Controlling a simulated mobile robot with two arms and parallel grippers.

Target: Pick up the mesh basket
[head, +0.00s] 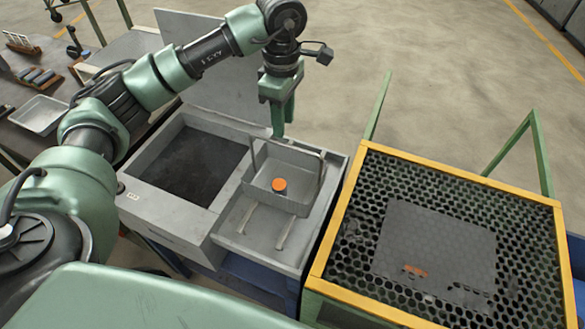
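The mesh basket (299,207) looks like a shallow grey metal tray with upright handles at its left and right sides. It sits on the right part of the grey furnace unit (166,222), above two light rails. A glowing orange round piece (279,185) lies in it. I cannot tell whether a fingertip touches the handle. My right gripper is not in view.
A dark square opening (193,163) lies left of the basket, with a raised grey lid (215,70) behind. A yellow-framed perforated table (458,168) with a dark plate (434,245) stands close on the right. A side table with a metal tray (39,114) is at far left.

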